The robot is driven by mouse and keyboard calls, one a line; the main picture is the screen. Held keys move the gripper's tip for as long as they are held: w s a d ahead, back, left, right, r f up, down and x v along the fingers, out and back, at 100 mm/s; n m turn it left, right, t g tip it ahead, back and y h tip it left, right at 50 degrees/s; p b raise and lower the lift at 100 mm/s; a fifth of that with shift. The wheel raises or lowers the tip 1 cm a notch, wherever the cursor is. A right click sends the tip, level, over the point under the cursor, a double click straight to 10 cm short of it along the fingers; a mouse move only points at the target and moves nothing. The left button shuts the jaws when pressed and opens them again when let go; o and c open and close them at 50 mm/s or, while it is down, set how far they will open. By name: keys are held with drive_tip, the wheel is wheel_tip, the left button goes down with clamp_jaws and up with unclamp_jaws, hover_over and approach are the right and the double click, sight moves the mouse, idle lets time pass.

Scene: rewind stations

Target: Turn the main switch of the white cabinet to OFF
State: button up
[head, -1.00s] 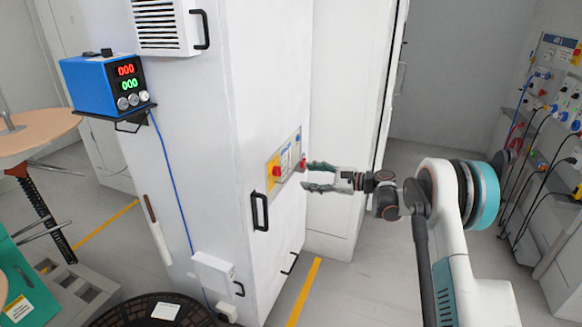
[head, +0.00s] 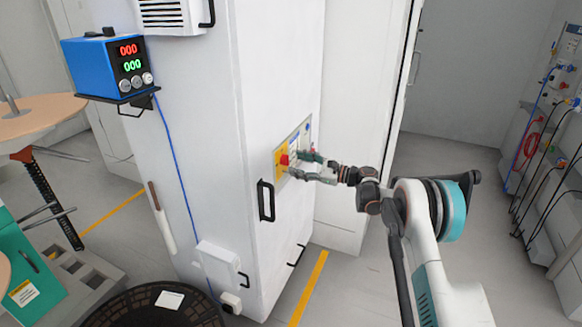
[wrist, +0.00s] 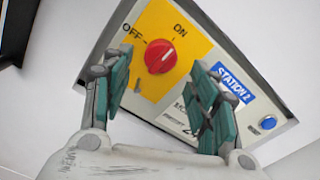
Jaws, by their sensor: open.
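The white cabinet (head: 232,110) stands in the middle of the head view. On its side is a panel with a yellow plate and a red rotary main switch (head: 284,160). In the wrist view the red switch (wrist: 160,56) shows from the front, with OFF at its upper left and ON at its upper right. A light mark on the knob seems to point toward ON. My gripper (head: 297,167) is open, its teal fingers in front of the panel. In the wrist view the gripper (wrist: 160,85) has one finger each side, below the knob. No contact with the knob is visible.
A "STATION 2" label (wrist: 236,84) and a blue button (wrist: 268,122) are on the same panel. A black handle (head: 266,200) sits below it. A blue power supply (head: 103,68) is on a shelf at left.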

sight(286, 160)
drive_tip(key=shift+b+x, duration=0.45)
drive_tip(key=shift+x, duration=1.4)
drive_tip(key=c, duration=1.1)
